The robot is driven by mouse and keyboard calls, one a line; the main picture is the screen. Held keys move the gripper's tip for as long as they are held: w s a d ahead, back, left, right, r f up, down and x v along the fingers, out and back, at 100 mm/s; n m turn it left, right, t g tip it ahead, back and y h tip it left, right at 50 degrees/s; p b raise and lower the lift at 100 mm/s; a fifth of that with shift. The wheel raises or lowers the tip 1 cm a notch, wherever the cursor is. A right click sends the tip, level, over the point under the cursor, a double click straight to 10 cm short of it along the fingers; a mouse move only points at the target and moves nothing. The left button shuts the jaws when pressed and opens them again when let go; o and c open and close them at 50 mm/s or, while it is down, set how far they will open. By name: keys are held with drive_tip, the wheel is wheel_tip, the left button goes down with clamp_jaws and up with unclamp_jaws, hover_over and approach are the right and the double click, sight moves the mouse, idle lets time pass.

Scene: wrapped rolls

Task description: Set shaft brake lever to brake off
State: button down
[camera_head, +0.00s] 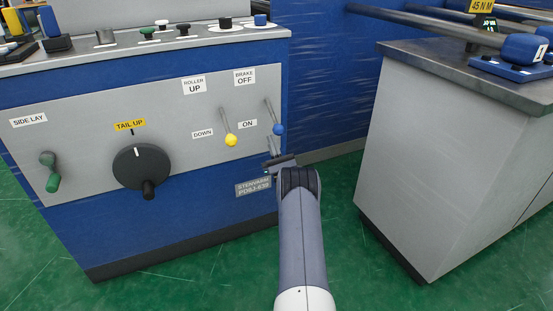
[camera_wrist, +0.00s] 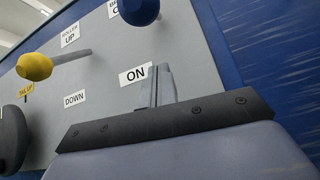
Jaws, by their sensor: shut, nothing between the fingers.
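The shaft brake lever is a thin metal rod with a blue ball knob (camera_head: 278,129) at the right end of the grey panel. It hangs downward, its knob beside the ON label (camera_head: 247,124) and below the BRAKE OFF label (camera_head: 244,77). In the wrist view the blue knob (camera_wrist: 138,10) is cut by the top edge. My gripper (camera_head: 271,142) is just below the knob, fingers pointing up toward the panel. The wrist view shows its two fingers (camera_wrist: 158,80) together and empty, below the knob with a gap in the picture.
A roller lever with a yellow knob (camera_head: 231,140) hangs left of the brake lever. Further left are a black TAIL UP dial (camera_head: 141,166) and a green-handled side lay lever (camera_head: 53,181). A grey cabinet (camera_head: 430,150) stands right, across a strip of green floor (camera_head: 347,205).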

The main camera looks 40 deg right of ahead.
sight(273, 116)
drive_tip(key=shift+s+r+b, duration=0.35)
drive_tip(key=shift+s+r, duration=0.15)
drive_tip(key=shift+r, duration=0.4)
drive_tip(key=shift+s+r+b, duration=0.3)
drive_tip(key=shift+s+r, duration=0.15)
drive_tip(key=shift+r, duration=0.4)
drive_tip(key=shift+r, duration=0.1)
